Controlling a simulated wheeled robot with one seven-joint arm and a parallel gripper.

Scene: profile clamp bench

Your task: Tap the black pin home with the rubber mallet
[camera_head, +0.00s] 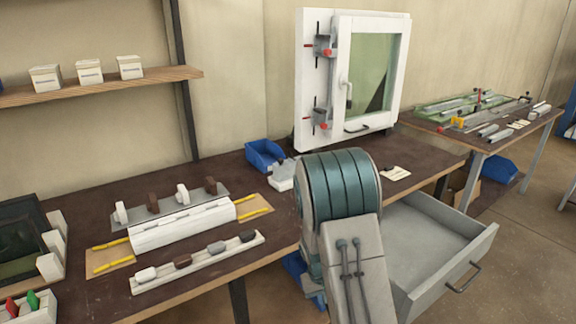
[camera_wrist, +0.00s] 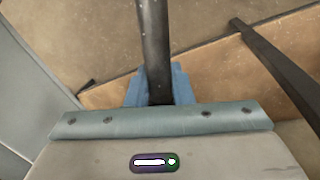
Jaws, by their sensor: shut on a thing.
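My gripper (camera_wrist: 158,92) shows in the wrist view, its blue fingers shut around a dark round shaft (camera_wrist: 154,40). The shaft looks like the handle of the rubber mallet; its head is out of view. In the head view my arm hides the gripper. A white window frame (camera_head: 302,85) stands upright on the bench, with two hinge-like fittings on its left side. A thin black pin-like piece shows at the upper fitting (camera_head: 318,28) and another at the lower fitting (camera_head: 316,102). Which is the task's black pin, and how deep either sits, I cannot tell.
The brown bench (camera_head: 225,172) holds a white profile (camera_head: 180,226), a rail with several knobs (camera_head: 198,262) and a blue bin (camera_head: 264,154). An open grey drawer (camera_head: 430,240) juts out right of my arm. A second table (camera_head: 500,140) stands at the back right.

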